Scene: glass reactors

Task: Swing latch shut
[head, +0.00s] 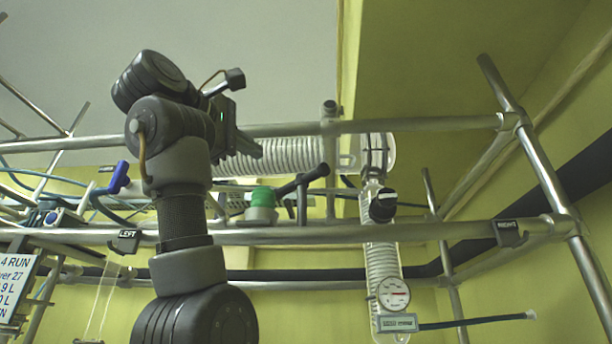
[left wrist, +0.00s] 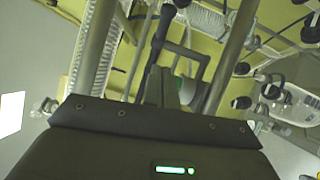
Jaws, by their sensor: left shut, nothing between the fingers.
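My left gripper (head: 250,148) is raised at the upper rail, its fingers pointing right. In the left wrist view its fingertips (left wrist: 166,85) are together and empty. A dark lever-like handle (head: 303,182), possibly the latch, sits between the two rails, right of and below the fingertips in the head view. It also shows in the left wrist view (left wrist: 188,52), just beyond the fingertips. I cannot tell whether they touch, nor whether the latch is open or closed. My right gripper is not in view.
The upper rail (head: 420,125) and lower rail (head: 400,232) cross the scene close to my arm. A green-capped fitting (head: 262,197) stands between them. A blue handle (head: 118,180) is at left. A glass column (head: 383,255) with a gauge (head: 393,294) hangs at right.

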